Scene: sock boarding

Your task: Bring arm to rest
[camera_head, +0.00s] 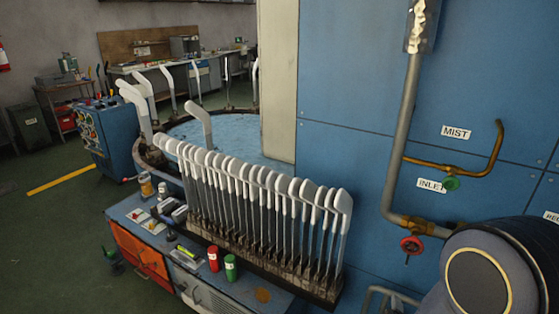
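A dark, rounded part of my own right arm (485,275) fills the lower right corner, with a pale yellow ring on it. Neither gripper shows in the head view, so I cannot see whether they hold anything. A row of several white sock boards (255,195) stands upright in a dark rack (265,268) in the middle foreground. More white boards (197,122) stand around the rim of a round blue-topped table (228,133) behind the rack.
A workbench (210,290) with orange drawers, a red can (213,259) and a green can (231,267) carries the rack. A blue machine wall (350,90) with a grey pipe (400,140) and red valve (411,245) stands at right. The green floor (50,240) at left is clear.

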